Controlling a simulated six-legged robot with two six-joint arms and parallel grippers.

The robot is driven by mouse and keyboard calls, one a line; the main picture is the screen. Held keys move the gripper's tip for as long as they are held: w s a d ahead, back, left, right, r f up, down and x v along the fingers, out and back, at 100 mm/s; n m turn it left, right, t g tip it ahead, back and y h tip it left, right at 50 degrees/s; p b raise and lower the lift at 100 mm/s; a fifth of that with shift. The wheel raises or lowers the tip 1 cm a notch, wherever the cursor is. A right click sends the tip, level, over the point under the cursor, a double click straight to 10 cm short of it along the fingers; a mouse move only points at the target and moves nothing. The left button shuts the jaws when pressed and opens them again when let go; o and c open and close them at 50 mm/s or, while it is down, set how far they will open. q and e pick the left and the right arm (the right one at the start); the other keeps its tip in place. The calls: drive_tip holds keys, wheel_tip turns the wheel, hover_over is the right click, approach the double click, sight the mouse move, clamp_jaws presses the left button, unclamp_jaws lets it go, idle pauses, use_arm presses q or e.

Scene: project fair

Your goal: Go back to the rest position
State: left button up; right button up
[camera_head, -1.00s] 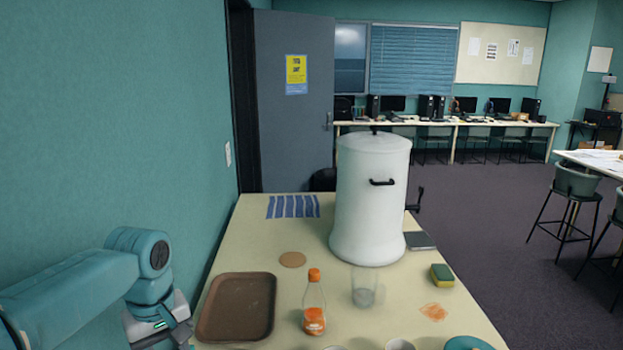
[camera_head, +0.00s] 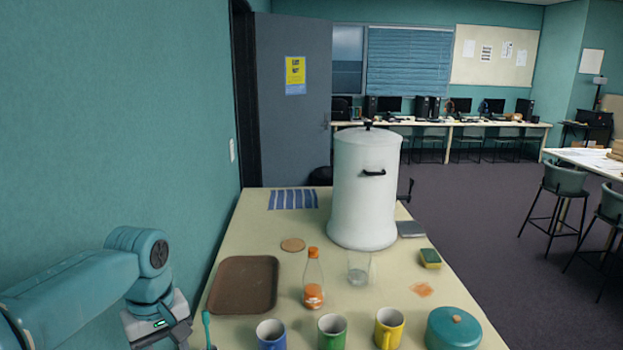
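My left arm comes in from the left edge, bent at a teal joint. My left gripper (camera_head: 183,336) hangs at the bottom left, beside the near left side of the cream table (camera_head: 235,235). Its fingertips are at or past the picture's bottom edge, so I cannot tell whether it is open or shut. I see nothing clearly held in it. My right arm and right gripper are not in view.
A brown tray (camera_head: 243,285), an orange-capped bottle (camera_head: 313,283), a clear glass (camera_head: 358,268), a large white urn (camera_head: 364,190) and a sponge (camera_head: 430,258) stand on the table. Blue (camera_head: 271,334), green (camera_head: 331,332) and yellow (camera_head: 389,328) mugs and a teal lidded pot (camera_head: 453,329) line the near side.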

use_arm(q)
drive_tip(key=s+d+f+m+h, duration=0.15)
drive_tip(key=d+f, duration=0.25)
drive_tip(key=f, duration=0.7)
drive_tip(key=s+d+f+m+h, duration=0.15)
drive_tip(key=d+f, duration=0.25)
drive_tip(key=f, duration=0.8)
drive_tip(key=s+d+f+m, duration=0.1)
drive_tip(key=s+d+f, duration=0.1)
drive_tip(key=s+f, duration=0.5)
drive_tip(key=s+d+f+m+h, duration=0.1)
drive_tip(key=s+d+f, duration=0.1)
drive_tip(key=s+f, duration=0.6)
drive_tip(key=s, duration=0.3)
drive_tip(key=shift+d+m+b, duration=0.25)
drive_tip(key=shift+m+b, duration=0.1)
drive_tip(key=shift+m, duration=0.05)
drive_tip(key=shift+r, duration=0.1)
